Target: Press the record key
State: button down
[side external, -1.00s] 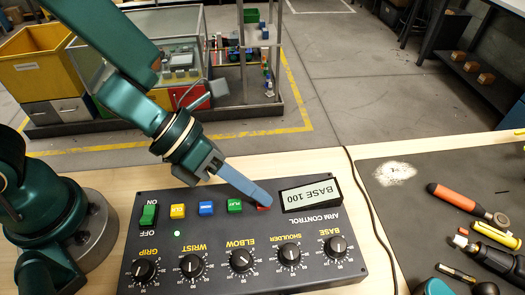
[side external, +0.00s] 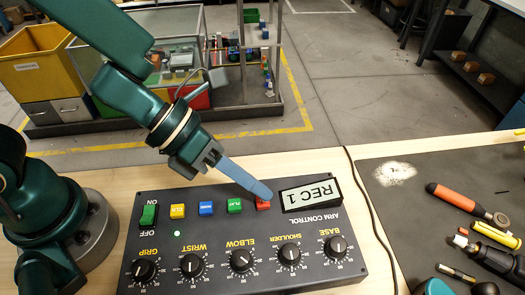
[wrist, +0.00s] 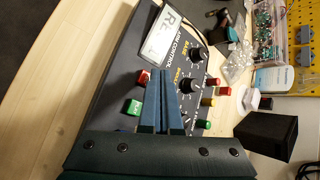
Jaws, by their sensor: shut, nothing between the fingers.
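The red record key (side external: 262,204) is at the end of the key row on the black control box (side external: 160,277), next to the display. My gripper (side external: 266,194) is shut and empty, with its blue fingertips just above or at the red key; I cannot tell if they touch. The display (side external: 310,195) reads "REC 1". In the wrist view the red key (wrist: 143,77) shows just left of my shut fingers (wrist: 161,74), and the display (wrist: 161,36) is beyond them.
Beside the record key are a green PLAY key (side external: 235,206), a blue key (side external: 206,208) and a yellow key (side external: 177,211). A green ON/OFF switch (side external: 148,215) and several black knobs (side external: 241,261) are on the box. A dark mat (side external: 400,220) with tools lies to the right.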

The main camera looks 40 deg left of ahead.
aim_at(255, 203)
notch_tip(255, 203, up, 5)
jog(key=shift+r, duration=0.1)
dwell(0.7)
dwell(0.5)
jog(key=w+a+r+n+t+y, duration=0.1)
jog(key=w+a+r+n+t, duration=0.55)
jog(key=r+n, duration=0.2)
jog(key=a+r+n+t+y, duration=0.3)
jog(key=a+n+y, duration=0.4)
jog(key=a+n, duration=0.5)
jog(key=s+a+f+n+g+y, duration=0.3)
jog(key=s+n, duration=0.3)
jog(key=n, duration=0.6)
jog(key=s+d+f+n+g+h, duration=0.2)
jog(key=s+d+f+n+g, duration=0.2)
jog(key=s+n, duration=0.3)
jog(key=shift+f+g+h, duration=0.4)
jog(key=shift+f+g, duration=0.05)
